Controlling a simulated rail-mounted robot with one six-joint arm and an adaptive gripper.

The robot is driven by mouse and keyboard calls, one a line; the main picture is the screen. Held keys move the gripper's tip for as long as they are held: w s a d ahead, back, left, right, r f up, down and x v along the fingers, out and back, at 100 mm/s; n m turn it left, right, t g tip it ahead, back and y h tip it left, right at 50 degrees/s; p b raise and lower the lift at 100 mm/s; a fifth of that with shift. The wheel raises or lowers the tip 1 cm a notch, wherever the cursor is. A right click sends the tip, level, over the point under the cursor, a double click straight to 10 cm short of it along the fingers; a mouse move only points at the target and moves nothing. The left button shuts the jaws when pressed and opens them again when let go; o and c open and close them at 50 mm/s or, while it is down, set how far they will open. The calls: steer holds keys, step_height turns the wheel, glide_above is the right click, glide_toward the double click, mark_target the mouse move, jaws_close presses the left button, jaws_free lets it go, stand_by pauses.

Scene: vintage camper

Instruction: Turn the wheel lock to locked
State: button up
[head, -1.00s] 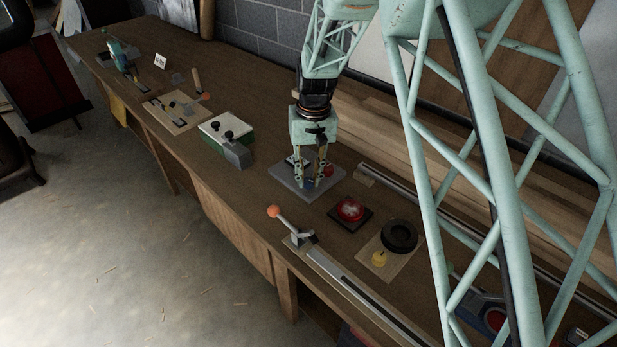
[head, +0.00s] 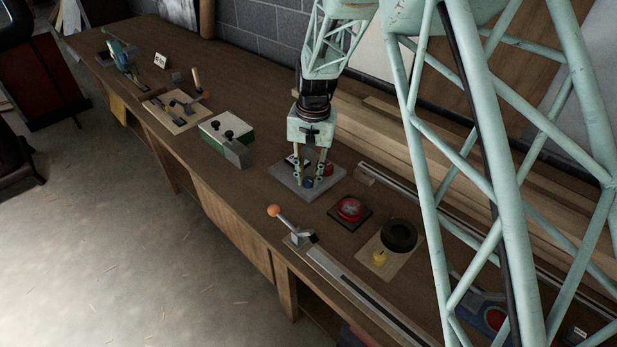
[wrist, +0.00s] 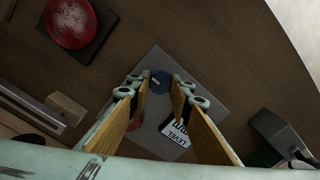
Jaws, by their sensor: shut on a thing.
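My gripper (head: 311,184) points down over the plate. In the wrist view, my gripper's fingertips (wrist: 161,85) sit on either side of the knob, shut on it. The knob shows low between the fingers in the head view (head: 308,183). The lock's exact setting cannot be read.
Right of the plate are a red button (head: 350,208) on a dark base and a black ring (head: 400,236) with a yellow knob on a board. An orange-tipped lever (head: 274,211) stands in front. A green-and-white box (head: 222,133) is to the left. Planks lie behind.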

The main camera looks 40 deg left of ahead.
mark_target(311, 180)
steer(key=o, duration=0.8)
steer(key=shift+o, duration=0.2)
steer(key=shift+r, duration=0.15)
step_height(311, 180, up, 12)
steer(key=shift+w+d, duration=0.15)
steer(key=shift+d, duration=0.15)
stand_by(0.4)
